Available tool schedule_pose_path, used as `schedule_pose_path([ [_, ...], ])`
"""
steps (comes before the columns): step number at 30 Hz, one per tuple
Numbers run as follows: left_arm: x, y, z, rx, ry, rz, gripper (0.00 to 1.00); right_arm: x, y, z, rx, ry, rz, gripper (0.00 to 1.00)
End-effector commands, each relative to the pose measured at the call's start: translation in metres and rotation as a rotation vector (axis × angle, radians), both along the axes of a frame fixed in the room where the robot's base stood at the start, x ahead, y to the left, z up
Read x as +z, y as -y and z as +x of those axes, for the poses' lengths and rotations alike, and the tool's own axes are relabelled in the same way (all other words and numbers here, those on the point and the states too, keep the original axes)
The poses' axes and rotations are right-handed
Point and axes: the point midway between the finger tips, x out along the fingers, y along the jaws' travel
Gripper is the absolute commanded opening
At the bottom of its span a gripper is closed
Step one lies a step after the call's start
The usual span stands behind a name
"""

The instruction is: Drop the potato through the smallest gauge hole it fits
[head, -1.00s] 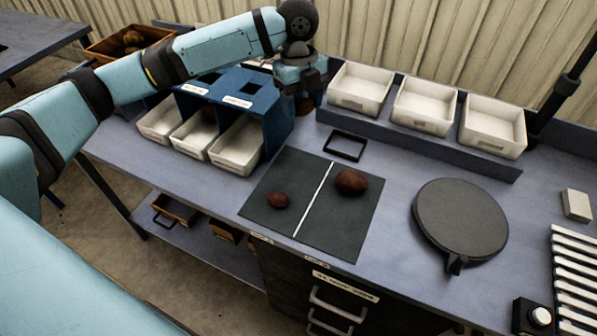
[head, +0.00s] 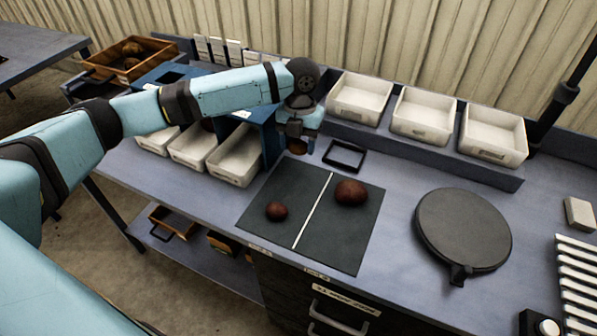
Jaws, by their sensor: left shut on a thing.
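My left gripper (head: 298,132) points down and is shut on a brown potato (head: 297,147). It holds the potato just right of the blue gauge box (head: 160,75), near the small black frame. The box has square holes in its top; one hole (head: 173,77) shows at the left, and my forearm covers the others. White bins (head: 235,160) stand in the box's front openings, and a dark potato (head: 208,125) shows at the middle one. Two more potatoes lie on the dark mat, a small one (head: 277,211) and a larger one (head: 350,191). My right gripper is out of view.
The dark mat (head: 265,235) has a white dividing line. A black square frame (head: 344,155) lies behind it. Three white trays (head: 425,118) stand on a raised shelf at the back. A round black plate (head: 463,230) is at the right. A wooden crate (head: 122,68) is at the back left.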

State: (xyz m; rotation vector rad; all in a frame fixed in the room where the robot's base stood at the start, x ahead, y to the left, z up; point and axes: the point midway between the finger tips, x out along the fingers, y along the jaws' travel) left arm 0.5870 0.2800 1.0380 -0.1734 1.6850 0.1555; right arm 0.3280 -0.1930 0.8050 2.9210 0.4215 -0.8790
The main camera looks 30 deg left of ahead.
Motion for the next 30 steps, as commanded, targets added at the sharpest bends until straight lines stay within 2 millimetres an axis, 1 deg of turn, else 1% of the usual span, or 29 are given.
schedule_pose_path([
  [1,-0.014,0.0,-0.001,0.001,-0.004,0.002,0.32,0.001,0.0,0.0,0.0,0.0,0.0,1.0],
  [3,-0.03,0.0,-0.001,0.002,-0.003,0.001,0.32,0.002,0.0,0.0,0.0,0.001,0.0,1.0],
  [6,-0.047,0.0,0.0,0.001,-0.001,0.002,0.32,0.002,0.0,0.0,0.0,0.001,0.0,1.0],
  [14,-0.067,0.0,0.0,0.001,-0.001,0.0,0.32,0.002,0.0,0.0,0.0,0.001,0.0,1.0],
  [19,-0.093,0.0,0.0,0.003,-0.002,0.001,0.32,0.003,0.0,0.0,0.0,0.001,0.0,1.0],
  [21,-0.1,0.0,-0.001,0.002,-0.001,0.001,0.32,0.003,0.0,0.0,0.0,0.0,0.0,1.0],
  [30,-0.102,0.0,0.0,0.001,0.0,0.0,0.32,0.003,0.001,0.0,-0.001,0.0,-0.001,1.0],
])
